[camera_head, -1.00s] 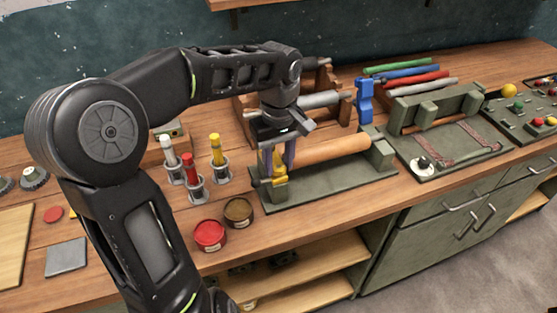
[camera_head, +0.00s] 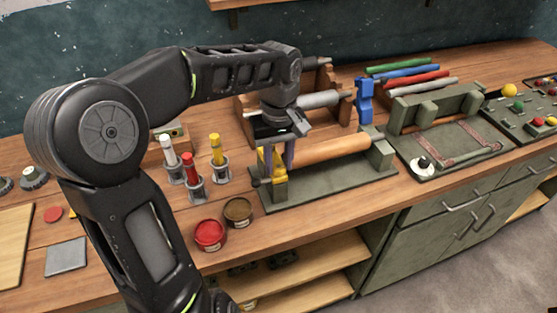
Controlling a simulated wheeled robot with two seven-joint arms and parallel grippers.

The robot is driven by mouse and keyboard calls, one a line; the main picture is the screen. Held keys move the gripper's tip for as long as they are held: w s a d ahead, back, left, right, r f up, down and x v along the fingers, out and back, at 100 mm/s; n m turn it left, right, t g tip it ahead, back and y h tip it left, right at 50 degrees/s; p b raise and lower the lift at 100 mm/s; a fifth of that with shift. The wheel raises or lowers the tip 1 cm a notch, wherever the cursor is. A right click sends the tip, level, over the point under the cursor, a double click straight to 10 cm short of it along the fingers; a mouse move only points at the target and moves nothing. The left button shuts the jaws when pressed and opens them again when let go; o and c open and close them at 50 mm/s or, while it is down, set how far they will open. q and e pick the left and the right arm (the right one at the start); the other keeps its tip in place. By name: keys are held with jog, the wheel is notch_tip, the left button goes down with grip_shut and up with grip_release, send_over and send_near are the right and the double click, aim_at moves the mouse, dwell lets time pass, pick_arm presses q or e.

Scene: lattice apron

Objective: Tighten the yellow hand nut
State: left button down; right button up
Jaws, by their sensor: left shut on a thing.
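The yellow hand nut (camera_head: 266,163) sits at the left end of a green stand (camera_head: 330,184) that bears a wooden roller (camera_head: 335,146). My left gripper (camera_head: 275,158) points down over that end, its fingers at the nut. It is shut on the yellow hand nut, which is partly hidden by the fingers. A yellow part (camera_head: 280,173) also shows on the stand's left post, just below the fingers. My right gripper is not in view.
Red (camera_head: 209,235) and brown (camera_head: 238,212) round tins stand in front, left of the stand. Several capped tubes in holders, including a red one (camera_head: 190,168), stand left of the gripper. A blue clamp-like piece (camera_head: 365,100) and a green fixture (camera_head: 440,108) are to the right.

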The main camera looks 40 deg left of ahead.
aim_at(279, 166)
pick_arm(q)
jog(key=c, duration=1)
grip_release()
jog(key=shift+c, duration=0.2)
jog(key=shift+r, duration=0.15)
jog(key=shift+r, duration=0.3)
notch_tip(279, 166, up, 4)
jog(key=shift+f+b, duration=0.15)
jog(key=shift+b, duration=0.2)
notch_tip(279, 166, up, 3)
jog(key=shift+r+p, duration=0.2)
jog(key=shift+p, duration=0.7)
